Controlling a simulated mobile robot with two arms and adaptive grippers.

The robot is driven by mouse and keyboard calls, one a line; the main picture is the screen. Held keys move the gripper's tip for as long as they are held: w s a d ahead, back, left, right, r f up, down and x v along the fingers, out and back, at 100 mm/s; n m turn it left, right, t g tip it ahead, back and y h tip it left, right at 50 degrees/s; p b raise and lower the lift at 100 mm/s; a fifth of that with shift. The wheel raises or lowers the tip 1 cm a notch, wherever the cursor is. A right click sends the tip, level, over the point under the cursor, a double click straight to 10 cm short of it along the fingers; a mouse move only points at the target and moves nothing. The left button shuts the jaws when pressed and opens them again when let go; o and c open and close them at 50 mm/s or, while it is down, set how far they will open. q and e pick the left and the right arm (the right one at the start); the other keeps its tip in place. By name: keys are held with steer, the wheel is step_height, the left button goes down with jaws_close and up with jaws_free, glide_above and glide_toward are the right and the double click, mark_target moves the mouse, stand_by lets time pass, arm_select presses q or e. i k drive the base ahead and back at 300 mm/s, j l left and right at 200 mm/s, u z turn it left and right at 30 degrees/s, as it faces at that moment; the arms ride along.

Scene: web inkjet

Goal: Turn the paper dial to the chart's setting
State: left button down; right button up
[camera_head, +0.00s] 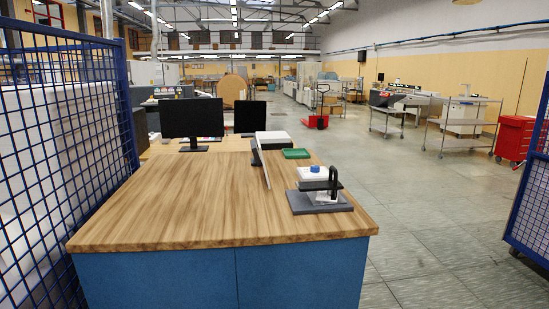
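A small device with a dark grey base (318,203) stands near the right edge of the wooden worktop. It has a black arched frame (335,183) over a light inner part. Just behind it a blue knob-like piece (315,168) sits on a white block (309,174); it may be the dial, but no markings can be read. A thin upright panel (262,162) stands left of it, seen nearly edge-on, so its face is hidden; I cannot tell if it is the chart. Neither of my grippers is in view.
The wooden worktop (190,215) is bare at its left and front. A green tray (296,153) and a grey-white box (273,138) lie towards the back. Monitors (192,118) stand behind. Blue mesh fences (65,150) flank the left; open floor (430,220) lies right.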

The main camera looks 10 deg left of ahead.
mark_target(314, 168)
steer(key=i+l+u, duration=0.1)
steer(key=u, duration=0.3)
steer(key=i+l+u, duration=0.1)
steer(key=u, duration=0.35)
steer(key=l+u, duration=0.25)
steer(key=u, duration=0.15)
steer(key=i+l+u, duration=0.2)
steer(key=l+u, duration=0.2)
steer(key=l, duration=1.3)
steer(key=l+u, duration=0.45)
steer(key=l, duration=1.85)
steer(key=k+l, duration=0.1)
steer(key=l, duration=0.5)
